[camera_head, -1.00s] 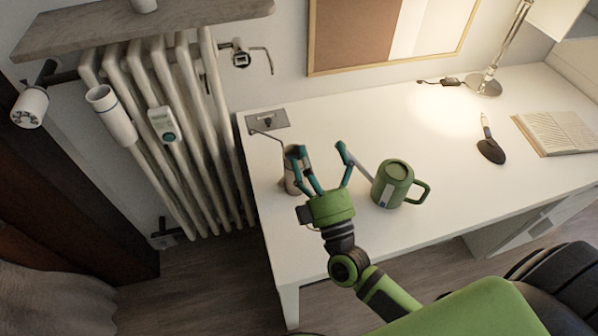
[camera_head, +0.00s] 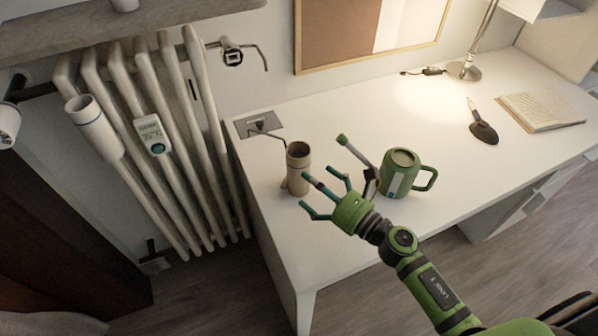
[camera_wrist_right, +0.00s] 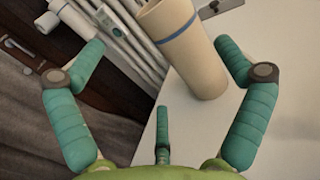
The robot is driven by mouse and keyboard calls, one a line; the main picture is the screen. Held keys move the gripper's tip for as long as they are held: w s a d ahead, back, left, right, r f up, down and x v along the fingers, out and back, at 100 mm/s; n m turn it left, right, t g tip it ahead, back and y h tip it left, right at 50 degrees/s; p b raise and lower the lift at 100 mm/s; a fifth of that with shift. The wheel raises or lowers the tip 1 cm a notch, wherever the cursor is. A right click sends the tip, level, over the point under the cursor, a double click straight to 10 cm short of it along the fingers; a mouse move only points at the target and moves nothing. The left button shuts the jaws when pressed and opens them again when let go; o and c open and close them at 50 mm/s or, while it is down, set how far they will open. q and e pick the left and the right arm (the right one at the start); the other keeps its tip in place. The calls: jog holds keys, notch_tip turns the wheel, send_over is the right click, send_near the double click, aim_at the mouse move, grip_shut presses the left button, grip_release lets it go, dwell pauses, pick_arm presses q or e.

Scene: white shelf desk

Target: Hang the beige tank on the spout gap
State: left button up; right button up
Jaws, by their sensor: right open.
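The beige tank (camera_head: 299,174), an open-topped cylinder, stands upright on the white desk near its left end, with a small protrusion low on its left side. My right gripper (camera_head: 312,192) is open and empty at the tank's right front. In the right wrist view the tank (camera_wrist_right: 190,45) shows a blue band and lies beyond the open fingers (camera_wrist_right: 160,55), nearer the right one. A white tank (camera_head: 95,127) with a blue ring hangs on the radiator (camera_head: 180,130). Gaps show between the radiator's ribs; I cannot tell which is the spout gap. My left gripper is out of view.
A green mug (camera_head: 401,172) stands close to the right of my gripper. A display unit with a teal knob (camera_head: 151,134) is on the radiator. A grey plate with a bent wire (camera_head: 259,125) is behind the tank. A dark brush (camera_head: 483,131) and an open book (camera_head: 541,108) lie right.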

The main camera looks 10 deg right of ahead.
aim_at(296, 165)
jog(key=shift+w+d+f, duration=0.15)
jog(key=shift+d+f, duration=0.05)
jog(key=shift+d, duration=0.05)
jog(key=p+x, duration=0.1)
jog(key=x, duration=0.2)
jog(key=p+x, duration=0.1)
jog(key=x, duration=0.2)
jog(key=shift+w+d, duration=0.15)
jog(key=shift+d, duration=0.2)
jog(key=shift+w+a+f, duration=0.15)
jog(key=shift+w+a, duration=0.15)
jog(key=shift+w, duration=0.15)
jog(key=c, duration=1.6)
jog(key=shift+c, duration=0.5)
jog(key=shift+r, duration=0.2)
